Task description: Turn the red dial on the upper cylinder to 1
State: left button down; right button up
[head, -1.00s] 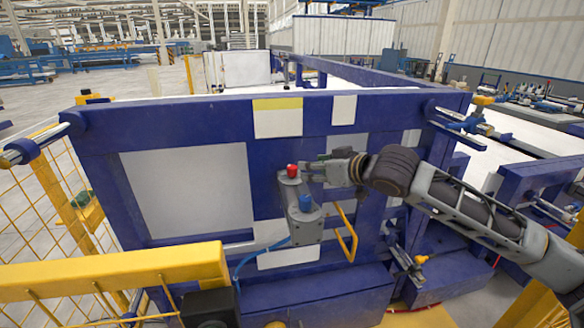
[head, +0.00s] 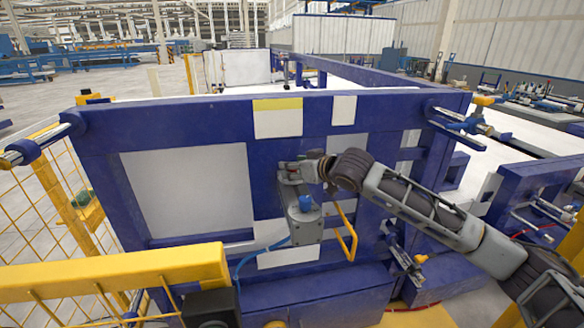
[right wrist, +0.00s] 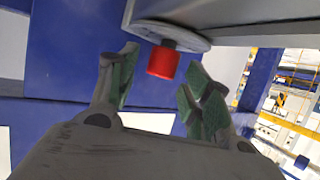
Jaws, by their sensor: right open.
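The red dial (right wrist: 163,62) shows in the right wrist view on the round grey end of the upper cylinder (right wrist: 170,35). In the head view the dial is hidden behind my right gripper (head: 292,170). The grey cylinder unit (head: 304,222) with a blue dial (head: 305,202) is fixed to the blue panel below it. My right gripper also shows in the right wrist view (right wrist: 157,90), open, with its green-padded fingers on either side of the red dial and apart from it. The dial's number marks cannot be read. My left gripper is not in view.
A yellow handle (head: 347,240) stands out from the blue panel (head: 200,115), right of the cylinder unit. A blue hose (head: 255,255) runs from the unit to the lower left. A yellow rail (head: 110,275) crosses the lower left foreground.

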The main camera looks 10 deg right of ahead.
jog(key=shift+w+a+f, duration=0.25)
jog(key=shift+w, duration=0.3)
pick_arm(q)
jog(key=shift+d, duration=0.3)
pick_arm(e)
jog(key=shift+w+a+f, duration=0.15)
jog(key=shift+w, duration=0.1)
jog(key=c, duration=0.8)
jog(key=shift+c, duration=1.2)
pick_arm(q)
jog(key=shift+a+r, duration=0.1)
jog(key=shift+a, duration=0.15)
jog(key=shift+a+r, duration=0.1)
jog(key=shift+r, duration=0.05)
